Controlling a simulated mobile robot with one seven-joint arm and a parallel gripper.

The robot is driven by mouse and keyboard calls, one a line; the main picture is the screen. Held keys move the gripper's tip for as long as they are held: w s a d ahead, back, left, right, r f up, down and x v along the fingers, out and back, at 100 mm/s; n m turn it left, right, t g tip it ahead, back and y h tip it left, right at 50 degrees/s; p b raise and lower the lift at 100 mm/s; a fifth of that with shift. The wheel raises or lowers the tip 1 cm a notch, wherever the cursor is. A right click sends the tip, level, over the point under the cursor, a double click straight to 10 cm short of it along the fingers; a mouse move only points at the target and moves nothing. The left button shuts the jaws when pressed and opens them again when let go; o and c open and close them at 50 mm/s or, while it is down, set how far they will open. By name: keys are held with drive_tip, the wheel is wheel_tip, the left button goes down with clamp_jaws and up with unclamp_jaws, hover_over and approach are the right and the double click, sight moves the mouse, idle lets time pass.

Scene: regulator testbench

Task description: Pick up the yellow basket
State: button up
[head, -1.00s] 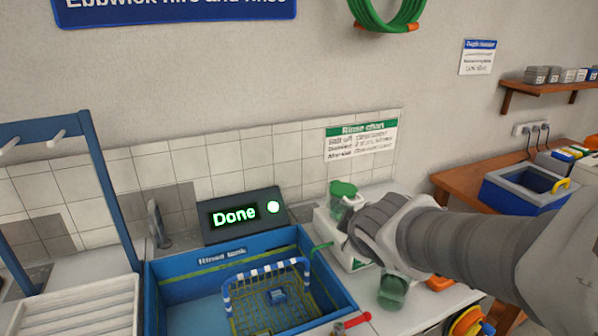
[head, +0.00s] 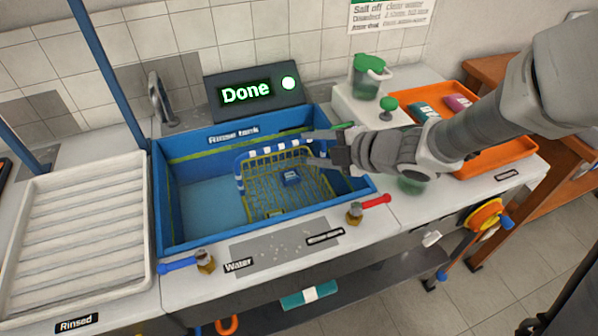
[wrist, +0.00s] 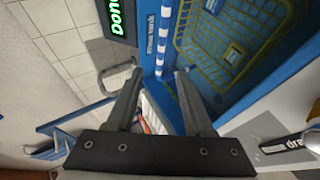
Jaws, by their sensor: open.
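The yellow wire basket (head: 262,188) stands in the blue rinse tank (head: 163,205), in the tank's right part. Its handle (head: 268,151), striped blue and white, stands up above it. Small blue items lie inside the basket. My gripper (head: 308,149) is open and empty, over the tank's right side, close to the right part of the handle. In the wrist view my fingers (wrist: 160,72) are apart, with the striped handle (wrist: 163,40) just past the fingertips and the basket (wrist: 215,50) at upper right. I cannot tell whether any finger touches the handle.
The display box (head: 252,91) behind the tank reads "Done". A tap (head: 160,98) stands at back left. A red-handled valve (head: 370,202) and a blue-handled valve (head: 180,263) sit along the front. A white ribbed tray (head: 70,230) is left; an orange tray (head: 500,160) is right.

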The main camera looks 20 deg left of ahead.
sight(276, 148)
drive_tip(key=b+x, duration=0.5)
drive_tip(key=x, duration=1.1)
drive_tip(key=shift+a+f, duration=0.15)
drive_tip(key=shift+f, duration=0.05)
clamp_jaws()
idle(0.7)
drive_tip(key=shift+r, duration=0.25)
